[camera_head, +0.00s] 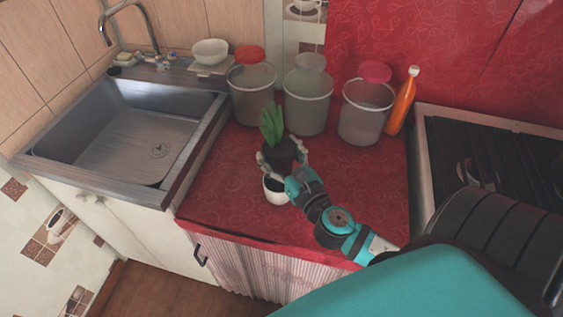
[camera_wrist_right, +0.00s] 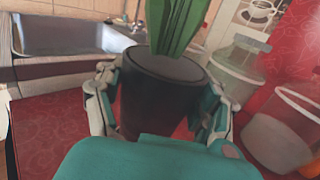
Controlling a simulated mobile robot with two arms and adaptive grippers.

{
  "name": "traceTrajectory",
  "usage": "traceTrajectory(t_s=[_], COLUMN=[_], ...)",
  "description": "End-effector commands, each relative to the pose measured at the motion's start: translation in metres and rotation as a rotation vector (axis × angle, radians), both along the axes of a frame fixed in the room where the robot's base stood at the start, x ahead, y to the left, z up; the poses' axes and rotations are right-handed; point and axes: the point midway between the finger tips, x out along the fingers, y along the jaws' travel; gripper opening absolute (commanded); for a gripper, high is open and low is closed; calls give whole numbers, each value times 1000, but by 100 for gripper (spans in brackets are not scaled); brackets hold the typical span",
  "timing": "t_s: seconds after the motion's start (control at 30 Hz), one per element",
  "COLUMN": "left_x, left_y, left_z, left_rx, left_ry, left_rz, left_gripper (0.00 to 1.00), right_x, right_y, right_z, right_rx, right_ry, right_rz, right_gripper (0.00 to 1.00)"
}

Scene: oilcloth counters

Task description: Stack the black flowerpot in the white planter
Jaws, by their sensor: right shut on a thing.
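The black flowerpot (camera_head: 279,155) with a green plant (camera_head: 271,123) is held in my right gripper (camera_head: 283,160), which is shut around its sides. The pot (camera_wrist_right: 157,93) fills the middle of the right wrist view, between the two fingers (camera_wrist_right: 160,105), and looks upright. The white planter (camera_head: 275,191) stands on the red counter just below the pot in the head view. Its dark opening shows in part; the gripper and pot cover some of its rim. I cannot tell whether the pot's base is above the opening or behind it. My left gripper is out of view.
Several clear containers (camera_head: 307,112) with coloured lids stand along the back of the red counter (camera_head: 222,190). An orange bottle (camera_head: 402,103) is beside them. A sink (camera_head: 130,130) lies left, a black stove (camera_head: 475,150) right. The counter left of the planter is clear.

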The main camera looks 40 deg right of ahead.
Motion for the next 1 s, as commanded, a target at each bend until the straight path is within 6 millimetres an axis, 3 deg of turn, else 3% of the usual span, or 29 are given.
traceTrajectory(t_s=[0.03, 0.17, 0.43, 0.6, 1.0], left_x=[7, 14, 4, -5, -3], left_y=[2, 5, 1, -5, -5], left_z=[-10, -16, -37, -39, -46], left_rx=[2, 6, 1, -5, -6], left_ry=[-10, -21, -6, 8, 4], left_rz=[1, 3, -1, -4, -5], left_gripper=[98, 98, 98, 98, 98], right_x=[0, 0, 0, 0, 0], right_y=[-1, 0, 0, 1, 1], right_z=[-15, -29, -63, -67, -75], right_rx=[0, -1, -2, -2, -2], right_ry=[0, -1, 0, -1, -1], right_rz=[-3, -2, 0, 1, 1], right_gripper=[14, 14, 14, 14, 14])
